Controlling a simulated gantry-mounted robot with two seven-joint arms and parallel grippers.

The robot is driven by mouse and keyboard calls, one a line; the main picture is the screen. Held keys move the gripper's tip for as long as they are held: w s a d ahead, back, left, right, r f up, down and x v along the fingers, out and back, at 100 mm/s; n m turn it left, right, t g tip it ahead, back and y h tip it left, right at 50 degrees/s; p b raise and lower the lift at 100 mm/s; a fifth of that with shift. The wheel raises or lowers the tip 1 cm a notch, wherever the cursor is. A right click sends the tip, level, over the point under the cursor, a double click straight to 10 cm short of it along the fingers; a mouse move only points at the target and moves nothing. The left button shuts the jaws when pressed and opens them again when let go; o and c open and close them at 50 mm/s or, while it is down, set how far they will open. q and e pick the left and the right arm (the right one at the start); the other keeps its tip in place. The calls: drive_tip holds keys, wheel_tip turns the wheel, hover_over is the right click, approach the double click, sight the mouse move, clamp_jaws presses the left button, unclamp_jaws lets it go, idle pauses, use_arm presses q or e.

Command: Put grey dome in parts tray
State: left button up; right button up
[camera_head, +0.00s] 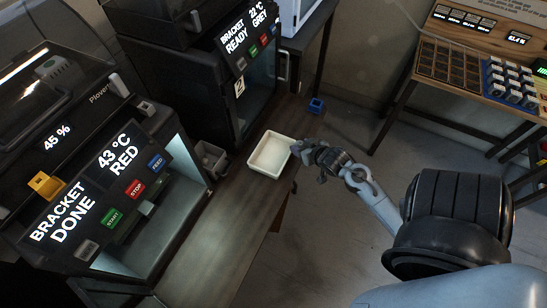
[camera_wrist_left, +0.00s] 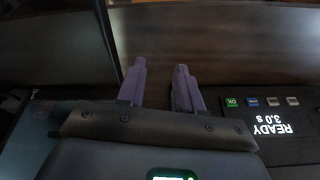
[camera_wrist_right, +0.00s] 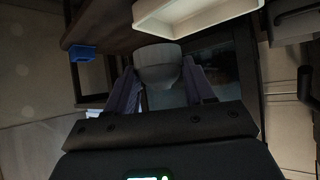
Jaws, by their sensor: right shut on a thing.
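A grey dome (camera_wrist_right: 158,66) is held between the two fingers of my right gripper (camera_wrist_right: 160,85) in the right wrist view. In the head view my right gripper (camera_head: 302,153) is beside the right edge of the parts tray, and the dome cannot be made out there. The white parts tray (camera_head: 287,138) lies on the dark bench and looks empty. It also shows at the top of the right wrist view (camera_wrist_right: 198,22), beyond the dome. My left gripper (camera_wrist_left: 160,75) shows only in the left wrist view, open with nothing between its fingers.
Two dark printers, one reading BRACKET DONE (camera_head: 70,215) and one reading BRACKET READY (camera_head: 236,40), stand along the bench. A small grey bin (camera_head: 210,158) stands left of the tray. A blue block (camera_head: 316,105) is near the bench's far edge. The front bench (camera_head: 215,240) is clear.

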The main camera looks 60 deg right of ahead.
drive_tip(key=b, duration=0.2)
hover_over(274, 159)
wheel_tip(274, 159, down, 6)
drive_tip(key=shift+d+f, duration=0.1)
drive_tip(key=shift+f+b, duration=0.65)
drive_tip(key=shift+f, duration=1.35)
drive_tip(key=shift+f, duration=0.1)
drive_tip(key=o, duration=1)
